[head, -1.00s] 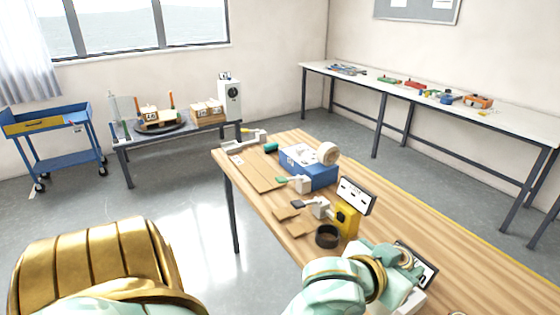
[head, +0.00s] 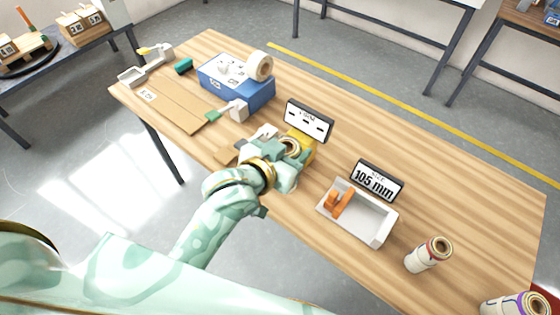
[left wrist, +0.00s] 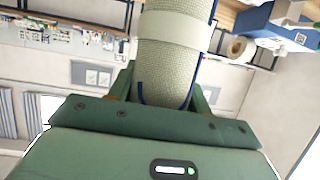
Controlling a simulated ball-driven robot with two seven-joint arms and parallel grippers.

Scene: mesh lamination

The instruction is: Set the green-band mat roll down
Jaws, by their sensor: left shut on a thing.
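My left gripper (head: 288,156) is over the wooden table, in front of the small yellow stand (head: 304,147). It is shut on a mat roll, whose round end (head: 289,146) shows between the fingers in the head view. In the left wrist view the roll (left wrist: 174,60) is cream mesh with a pale band across it and a dark blue edge line. I cannot make out a clearly green band. The gripper and arm hide the roll's lower end, so I cannot tell whether it touches anything. My right gripper is not in view.
A white tray (head: 376,226) with orange pieces stands right of the gripper, before a "105 mm" sign (head: 377,181). A blue box (head: 230,92) is behind left. The table's middle right is clear.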

